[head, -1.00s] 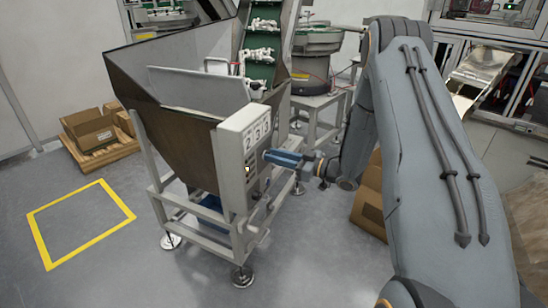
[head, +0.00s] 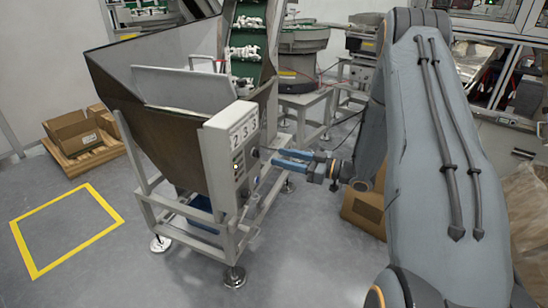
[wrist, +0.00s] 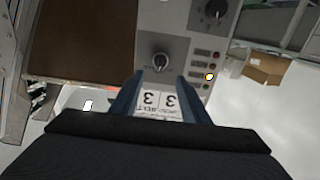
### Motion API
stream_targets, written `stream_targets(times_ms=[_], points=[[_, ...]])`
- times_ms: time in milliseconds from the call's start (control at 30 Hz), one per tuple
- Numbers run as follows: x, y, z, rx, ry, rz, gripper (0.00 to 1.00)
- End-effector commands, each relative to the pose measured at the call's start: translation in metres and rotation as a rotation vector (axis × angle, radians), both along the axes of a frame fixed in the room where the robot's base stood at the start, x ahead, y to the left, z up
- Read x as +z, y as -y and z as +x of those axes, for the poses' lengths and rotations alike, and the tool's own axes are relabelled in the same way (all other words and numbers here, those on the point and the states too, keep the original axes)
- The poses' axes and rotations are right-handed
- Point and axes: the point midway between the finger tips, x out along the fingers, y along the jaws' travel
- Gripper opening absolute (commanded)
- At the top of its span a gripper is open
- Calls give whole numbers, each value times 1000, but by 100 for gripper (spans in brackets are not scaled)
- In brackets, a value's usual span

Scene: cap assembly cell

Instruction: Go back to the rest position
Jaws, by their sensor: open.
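My gripper (head: 292,161) has two blue fingers and is held out to the left by my grey arm, just right of the control box (head: 232,138) on the hopper stand. In the wrist view the fingers (wrist: 159,88) are apart with nothing held between them. A label with the digits 3 3 (wrist: 160,100) appears upside down between the fingers. The fingers look clear of the knobs.
The metal hopper (head: 165,125) stands on a grey frame left of my gripper. A green conveyor (head: 247,40) and a bowl feeder (head: 303,42) are behind. Cardboard boxes sit on a pallet (head: 95,155) at left, and another carton (head: 362,212) lies below my arm. The yellow-marked floor (head: 65,228) is empty.

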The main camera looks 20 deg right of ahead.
Motion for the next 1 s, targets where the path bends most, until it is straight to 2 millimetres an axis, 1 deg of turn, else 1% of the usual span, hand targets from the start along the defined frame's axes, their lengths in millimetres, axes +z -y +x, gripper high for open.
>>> stream_targets(times_ms=[133,633,667,767,900,1000], points=[[0,5,-4,0,0,0,42],[0,4,-4,1,0,0,42],[1,4,-2,-5,-2,-9,42],[5,1,13,-66,-34,-82,42],[11,2,37,-207,-120,-236,42],[16,7,44,-324,-210,-347,42]])
